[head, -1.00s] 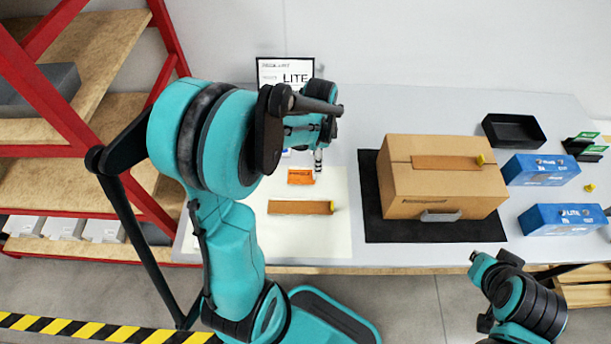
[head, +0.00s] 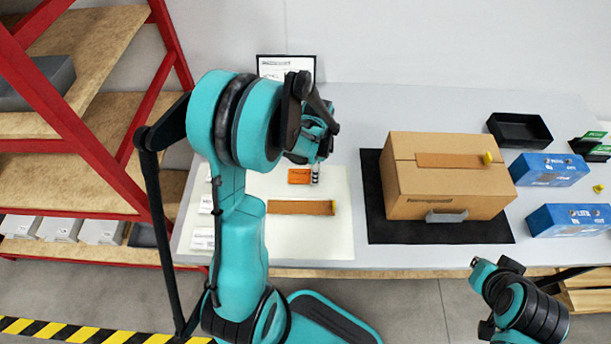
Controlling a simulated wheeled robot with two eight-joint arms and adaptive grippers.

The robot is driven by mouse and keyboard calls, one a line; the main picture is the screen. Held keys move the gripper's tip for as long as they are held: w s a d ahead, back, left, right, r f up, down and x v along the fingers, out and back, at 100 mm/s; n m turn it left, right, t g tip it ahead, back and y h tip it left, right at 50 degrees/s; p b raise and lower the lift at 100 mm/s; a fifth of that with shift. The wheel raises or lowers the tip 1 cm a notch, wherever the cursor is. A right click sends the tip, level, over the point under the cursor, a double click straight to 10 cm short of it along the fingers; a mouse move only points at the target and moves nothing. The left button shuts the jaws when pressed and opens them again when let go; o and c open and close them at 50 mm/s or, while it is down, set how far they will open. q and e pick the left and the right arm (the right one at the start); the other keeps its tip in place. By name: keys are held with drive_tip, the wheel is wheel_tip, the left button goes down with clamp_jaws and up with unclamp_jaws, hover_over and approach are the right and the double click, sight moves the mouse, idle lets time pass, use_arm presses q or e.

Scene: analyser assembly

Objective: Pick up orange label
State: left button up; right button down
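The orange label (head: 299,176) lies flat on the pale mat, left of the middle of the table. My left arm reaches over the mat, and its gripper (head: 315,173) points down beside the label's right edge. Most of that gripper is hidden behind the wrist, and I cannot tell whether it touches the label or how far its fingers are apart. My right gripper (head: 482,268) is at the lower right, in front of the table and away from the label; its fingers are not clear.
A brown strip (head: 301,208) lies on the pale mat (head: 310,240), with white labels (head: 203,239) at left. A cardboard box (head: 440,196) stands on a black mat (head: 382,228). Blue boxes (head: 548,170) and a black tray (head: 520,130) are at right. A red-framed shelf (head: 95,150) stands left.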

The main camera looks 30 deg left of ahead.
use_arm(q)
drive_tip(key=c, duration=0.5)
